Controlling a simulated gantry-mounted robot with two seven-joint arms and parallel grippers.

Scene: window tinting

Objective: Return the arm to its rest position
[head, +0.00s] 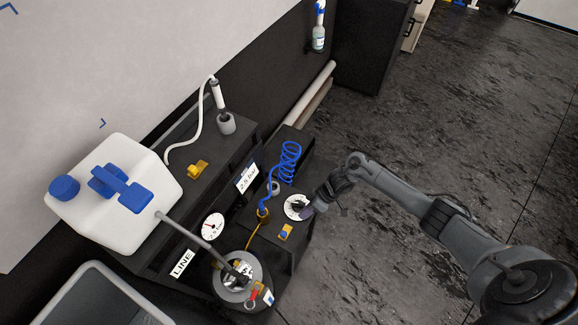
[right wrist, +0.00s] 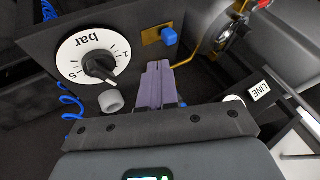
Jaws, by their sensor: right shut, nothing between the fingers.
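My right arm (head: 425,215) reaches in from the lower right of the head view. Its gripper (head: 312,207) is beside the round white dial with a black knob (head: 297,207) on the dark bench unit. In the right wrist view the gripper (right wrist: 156,72) shows its purple-grey fingers shut together with nothing between them. The dial (right wrist: 95,58), marked "bar", is left of the fingertips there, and I see a gap between the fingers and its knob. My left gripper is in neither view.
A white jug with blue caps (head: 115,195) stands on the bench at left. A blue coiled hose (head: 289,162), a yellow valve with a blue knob (head: 285,232), a gauge (head: 213,227) and a round metal vessel (head: 240,290) are near the dial. Open floor (head: 450,120) lies to the right.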

